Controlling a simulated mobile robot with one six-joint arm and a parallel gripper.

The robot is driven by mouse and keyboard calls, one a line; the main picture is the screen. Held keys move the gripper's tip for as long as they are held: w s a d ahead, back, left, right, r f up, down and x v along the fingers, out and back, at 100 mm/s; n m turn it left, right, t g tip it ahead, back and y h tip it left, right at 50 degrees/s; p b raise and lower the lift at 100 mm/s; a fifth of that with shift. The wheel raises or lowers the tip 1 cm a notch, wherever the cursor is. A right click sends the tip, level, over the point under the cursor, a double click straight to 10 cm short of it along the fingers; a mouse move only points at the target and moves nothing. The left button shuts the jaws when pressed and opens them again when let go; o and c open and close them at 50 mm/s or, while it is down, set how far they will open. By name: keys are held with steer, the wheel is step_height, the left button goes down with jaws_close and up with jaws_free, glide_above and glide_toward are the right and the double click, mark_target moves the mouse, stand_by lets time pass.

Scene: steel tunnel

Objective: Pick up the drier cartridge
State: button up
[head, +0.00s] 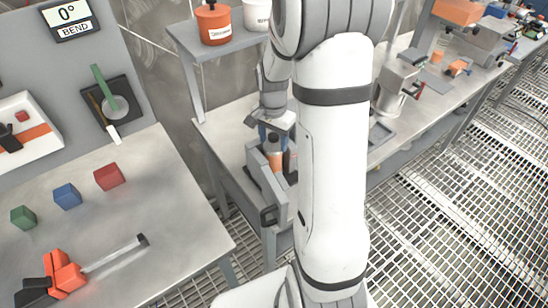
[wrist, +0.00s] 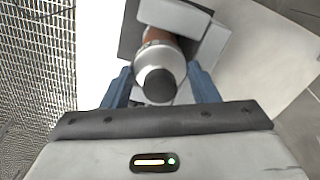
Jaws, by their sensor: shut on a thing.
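The drier cartridge (head: 274,158), a cylinder with an orange-brown body and silver upper part, stands at a dark and grey holder (head: 260,166) on the low steel bench left of my arm. In the wrist view the cartridge (wrist: 157,53) points its dark round end at the camera. My gripper (head: 275,131) is over its top, and its blue fingers (wrist: 160,84) lie on both sides of the silver part, shut on it. The cartridge's lower end is hidden, so I cannot tell whether it touches the holder.
A shelf (head: 205,46) with an orange pot (head: 213,24) and a white pot (head: 257,14) stands behind. The left bench holds a red block (head: 109,177), a blue block (head: 67,196), a green block (head: 23,217) and an orange tool (head: 62,272). Grating floor (head: 440,220) lies open at right.

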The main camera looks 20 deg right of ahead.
jaws_close()
steer(key=shift+r, duration=0.15)
